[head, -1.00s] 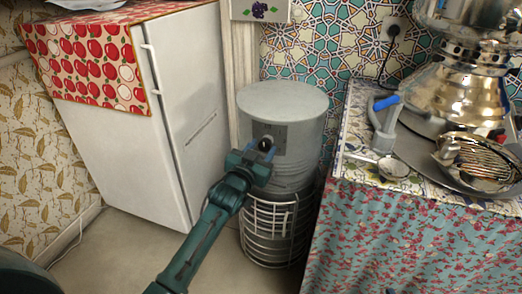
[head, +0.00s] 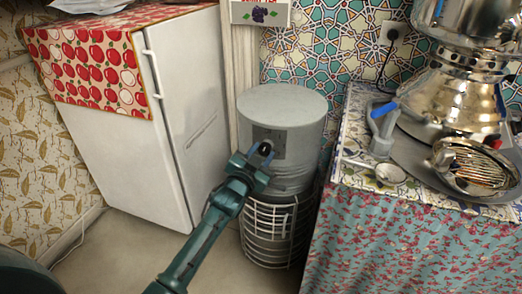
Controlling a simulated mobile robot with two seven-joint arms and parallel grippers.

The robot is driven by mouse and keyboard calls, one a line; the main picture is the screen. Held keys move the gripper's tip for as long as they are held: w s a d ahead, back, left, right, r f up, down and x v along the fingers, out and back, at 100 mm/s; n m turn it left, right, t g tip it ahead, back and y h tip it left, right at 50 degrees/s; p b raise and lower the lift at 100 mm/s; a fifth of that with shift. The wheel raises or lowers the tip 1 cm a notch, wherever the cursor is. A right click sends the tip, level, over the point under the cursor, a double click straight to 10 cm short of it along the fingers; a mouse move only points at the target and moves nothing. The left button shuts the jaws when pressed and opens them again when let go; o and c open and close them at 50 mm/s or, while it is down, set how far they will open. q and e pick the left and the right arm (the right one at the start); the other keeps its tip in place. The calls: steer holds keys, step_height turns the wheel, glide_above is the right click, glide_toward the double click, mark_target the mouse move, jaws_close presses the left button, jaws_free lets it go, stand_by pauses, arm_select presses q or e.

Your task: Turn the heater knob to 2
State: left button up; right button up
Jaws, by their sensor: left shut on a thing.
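The heater (head: 292,108) is a grey metal cylinder with a wire cage (head: 285,225) round its lower part. It stands on the floor between the fridge and the samovar table. A dark square panel (head: 276,137) is on its front. My left gripper (head: 262,153) is at this panel, shut on the dark heater knob (head: 265,149). The fingers cover much of the knob, and I cannot read any number or pointer on it. My right gripper is not in view.
A white fridge (head: 185,120) with an apple-print cloth stands left of the heater. At right, a cloth-covered table (head: 400,235) holds a samovar (head: 455,100), a blue-handled tap piece (head: 382,125) and a small bowl (head: 390,174). Bare floor (head: 130,262) shows in front of the fridge.

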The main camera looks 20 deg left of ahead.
arm_select(q)
steer(key=m+p, duration=0.1)
steer(key=m, duration=0.2)
steer(key=shift+r+m+p, duration=0.1)
steer(key=shift+m+p, duration=0.3)
steer(key=m, duration=0.2)
steer(key=shift+d+m+p, duration=0.1)
steer(key=shift+m+p, duration=0.2)
steer(key=shift+p, duration=0.05)
steer(key=m, duration=0.3)
steer(key=shift+g+y, duration=0.3)
steer(key=m, duration=0.4)
steer(key=shift+m+y, duration=0.3)
steer(key=shift+m, duration=0.1)
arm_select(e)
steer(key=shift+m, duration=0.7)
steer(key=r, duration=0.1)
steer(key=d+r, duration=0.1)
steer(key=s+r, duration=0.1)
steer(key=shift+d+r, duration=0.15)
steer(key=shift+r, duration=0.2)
arm_select(q)
steer(key=o, duration=1)
steer(key=shift+c, duration=0.2)
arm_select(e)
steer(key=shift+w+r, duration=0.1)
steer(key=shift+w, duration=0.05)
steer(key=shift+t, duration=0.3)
